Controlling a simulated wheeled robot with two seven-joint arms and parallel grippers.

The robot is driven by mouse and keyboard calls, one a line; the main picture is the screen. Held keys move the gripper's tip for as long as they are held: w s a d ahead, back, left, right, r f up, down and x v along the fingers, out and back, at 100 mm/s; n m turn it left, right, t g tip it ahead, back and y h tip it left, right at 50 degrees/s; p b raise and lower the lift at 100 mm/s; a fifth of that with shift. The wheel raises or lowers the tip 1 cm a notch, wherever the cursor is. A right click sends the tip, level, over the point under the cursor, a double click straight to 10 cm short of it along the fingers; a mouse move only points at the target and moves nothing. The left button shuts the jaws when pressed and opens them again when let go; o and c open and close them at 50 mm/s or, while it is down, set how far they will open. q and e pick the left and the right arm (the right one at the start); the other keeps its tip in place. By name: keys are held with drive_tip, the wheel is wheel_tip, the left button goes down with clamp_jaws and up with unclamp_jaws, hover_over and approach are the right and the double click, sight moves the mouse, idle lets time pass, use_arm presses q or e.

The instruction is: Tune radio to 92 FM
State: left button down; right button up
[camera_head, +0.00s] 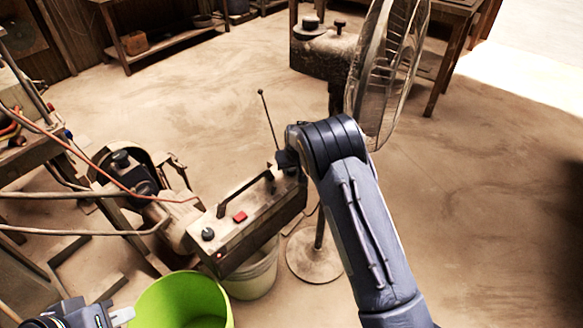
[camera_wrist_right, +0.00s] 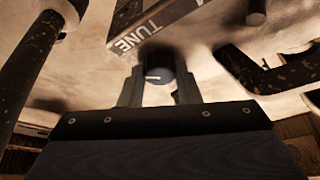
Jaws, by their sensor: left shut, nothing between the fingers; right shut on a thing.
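The radio (camera_head: 250,222) is a worn box with a carry handle (camera_head: 245,192), a thin antenna (camera_head: 267,118), a red button (camera_head: 240,217) and a dark knob (camera_head: 208,234) at its left end. My right arm covers its right end. In the right wrist view, my right gripper (camera_wrist_right: 158,84) is shut on the tuning knob (camera_wrist_right: 158,74), a dark round knob with a short white mark beside the word TUNE. No frequency reading can be made out. My left gripper (camera_head: 122,316) is shut and empty at the bottom left, apart from the radio.
A green bucket (camera_head: 165,300) and a pale bucket (camera_head: 255,275) stand below the radio. A standing fan (camera_head: 385,70) is behind my right arm. Machinery with rods and an orange cable (camera_head: 90,170) crowds the left. The floor on the right is clear.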

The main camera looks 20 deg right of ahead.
drive_tip(key=o, duration=1)
drive_tip(key=p+v, duration=0.1)
drive_tip(key=v, duration=0.5)
drive_tip(key=shift+r, duration=0.4)
drive_tip(key=shift+s+r, duration=0.35)
drive_tip(key=shift+r, duration=0.15)
drive_tip(key=shift+d, duration=0.1)
